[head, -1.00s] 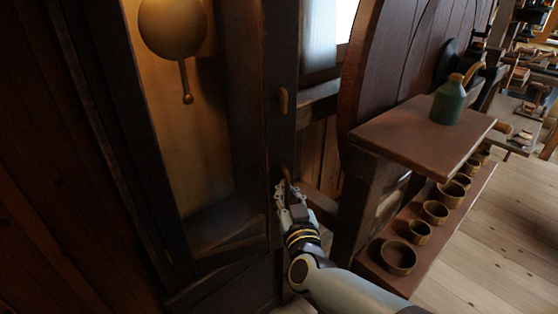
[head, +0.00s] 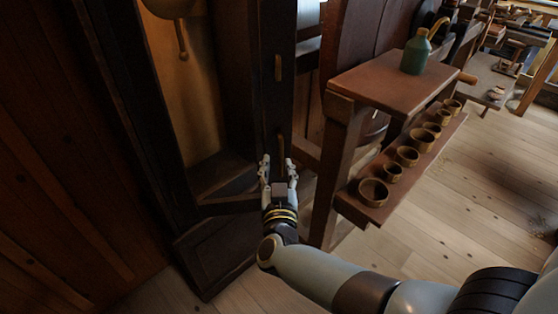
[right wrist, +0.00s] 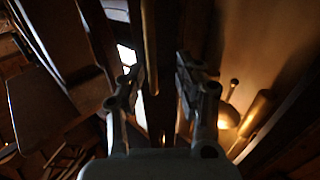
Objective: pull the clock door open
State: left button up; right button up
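The tall dark wooden clock case (head: 219,249) stands left of centre in the head view, with the lower end of its brass pendulum (head: 183,40) inside. A narrow brass handle (head: 281,148) is upright on the dark front frame, with another small brass piece (head: 278,68) above it. My right gripper (head: 278,164) is open just below and in front of the handle. In the right wrist view a brass bar (right wrist: 149,45) runs between the spread fingers (right wrist: 158,90), apparently without contact. My left gripper is not in view.
Right of the clock a wooden stand has a top shelf (head: 385,80) with a green bottle (head: 415,52). Its lower shelf (head: 350,209) holds several brown bowls (head: 373,192) close to my right arm. The plank floor (head: 470,190) is clear at the right.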

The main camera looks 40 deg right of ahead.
aim_at(279, 133)
jog(key=r, duration=0.9)
jog(key=shift+d+r, duration=0.2)
jog(key=shift+r, duration=0.15)
